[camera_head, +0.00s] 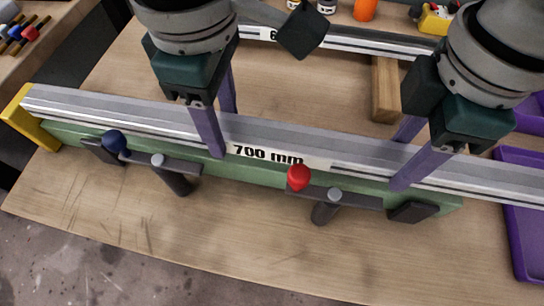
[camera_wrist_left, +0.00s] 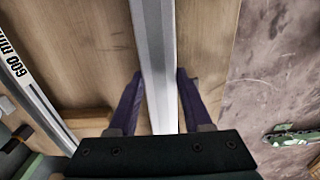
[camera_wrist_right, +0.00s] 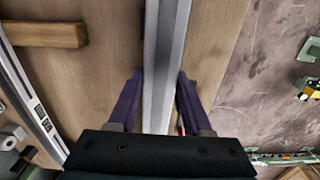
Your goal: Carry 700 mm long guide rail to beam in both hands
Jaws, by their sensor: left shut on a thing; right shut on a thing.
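The long grey guide rail (camera_head: 330,143) marked 700 mm runs across the head view, slanting down to the right. My left gripper (camera_head: 222,130) is shut on it left of the label, with a finger on each side. My right gripper (camera_head: 403,158) is shut on it further right. The rail also shows between the fingers in the left wrist view (camera_wrist_left: 155,60) and in the right wrist view (camera_wrist_right: 165,60). The green beam (camera_head: 245,175) lies along and below the rail in the head view, partly hidden by it. I cannot tell whether they touch.
A yellow end piece (camera_head: 22,115) stands at the left end. Dark clamp arms with a blue knob (camera_head: 113,140) and a red knob (camera_head: 298,177) are on the beam's near side. A 600 mm rail (camera_wrist_left: 28,80), a wooden block (camera_head: 386,90) and purple trays (camera_head: 525,245) lie around.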

